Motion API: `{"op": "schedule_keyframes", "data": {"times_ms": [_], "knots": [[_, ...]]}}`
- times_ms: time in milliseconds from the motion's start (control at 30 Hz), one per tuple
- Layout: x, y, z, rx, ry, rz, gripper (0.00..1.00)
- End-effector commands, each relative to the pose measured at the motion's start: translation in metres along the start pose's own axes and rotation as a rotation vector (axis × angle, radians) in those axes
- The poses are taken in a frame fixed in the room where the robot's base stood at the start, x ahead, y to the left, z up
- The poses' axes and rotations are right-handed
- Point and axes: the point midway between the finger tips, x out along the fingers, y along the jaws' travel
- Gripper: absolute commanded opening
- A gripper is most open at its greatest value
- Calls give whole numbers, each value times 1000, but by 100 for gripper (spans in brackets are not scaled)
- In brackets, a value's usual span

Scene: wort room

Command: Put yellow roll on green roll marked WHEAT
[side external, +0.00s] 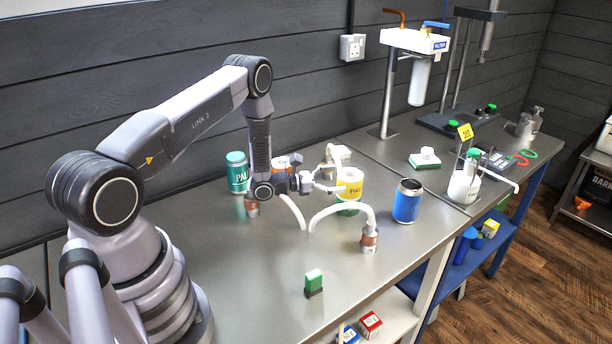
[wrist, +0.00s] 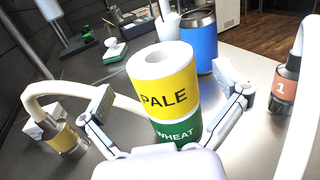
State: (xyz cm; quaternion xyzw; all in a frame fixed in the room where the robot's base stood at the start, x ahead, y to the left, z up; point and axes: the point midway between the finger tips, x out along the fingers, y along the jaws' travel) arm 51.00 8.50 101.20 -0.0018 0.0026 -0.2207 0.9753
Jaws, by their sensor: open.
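The yellow roll (wrist: 163,84), marked PALE, stands upright on top of the green roll (wrist: 178,130), marked WHEAT. The two look roughly in line and touching. In the side view the yellow roll (side external: 350,179) is right of my gripper, with the green roll (side external: 347,211) showing below it. My gripper (wrist: 170,92) is open, one finger on each side of the stack in the wrist view. A gap shows at the left finger; I cannot tell whether the right finger touches. In the side view my gripper (side external: 325,187) reaches toward the stack from the left.
A blue can (side external: 408,201) stands close right of the stack. A teal container (side external: 237,173) stands behind my arm. A green-and-black block (side external: 314,283) lies near the front edge. The front left bench is clear.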

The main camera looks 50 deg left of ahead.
Motion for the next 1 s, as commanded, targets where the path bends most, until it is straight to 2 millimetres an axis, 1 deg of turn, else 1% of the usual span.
{"op": "schedule_keyframes", "data": {"times_ms": [33,100,200,367,467,567,600,667,700,733,767,800,867,900,967,1000], "knots": [[3,0,16,7,-7,-4,97],[3,0,30,8,-7,-3,97],[2,0,46,7,-6,-3,97],[3,-2,63,9,-6,-12,97],[9,-16,87,44,-12,-84,97],[16,-52,134,134,-18,-253,97],[17,-72,156,188,-18,-342,97],[11,-107,189,284,-11,-488,97],[4,-131,208,358,-3,-586,97],[-4,-148,221,415,5,-657,97],[-12,-164,233,476,14,-726,97],[-26,-184,246,560,28,-815,97],[-49,-211,262,696,53,-941,97],[-66,-227,271,791,71,-1019,97],[-94,-246,280,943,103,-1127,97],[-112,-255,285,1050,126,-1192,97]]}}
